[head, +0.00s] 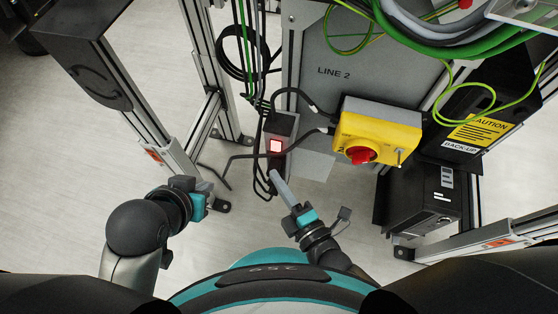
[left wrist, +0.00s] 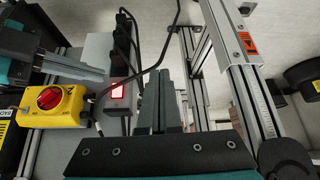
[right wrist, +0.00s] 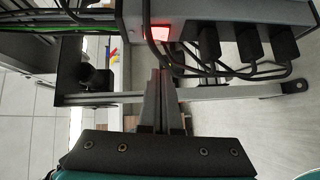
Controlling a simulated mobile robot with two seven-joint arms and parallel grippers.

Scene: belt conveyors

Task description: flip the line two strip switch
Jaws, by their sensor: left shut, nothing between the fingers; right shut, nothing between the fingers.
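The power strip (head: 281,127) is a grey box mounted upright on the frame under the LINE 2 panel. Its switch (head: 276,146) glows red-white. In the left wrist view the lit switch (left wrist: 117,91) sits at the end of the strip, beside black plugs. In the right wrist view the lit switch (right wrist: 160,33) is partly crossed by black cables. My right gripper (head: 273,175) is shut and empty, its fingertips just below the switch in the head view; contact cannot be told. My left gripper (head: 208,188) is shut and empty, off to the left of the strip.
A yellow box with a red rotary knob (head: 361,156) stands right of the strip. Black cables (head: 240,157) hang around the strip. Aluminium posts (head: 208,70) rise at left. A black back-up unit (head: 422,195) stands at right. Bare floor lies between the arms.

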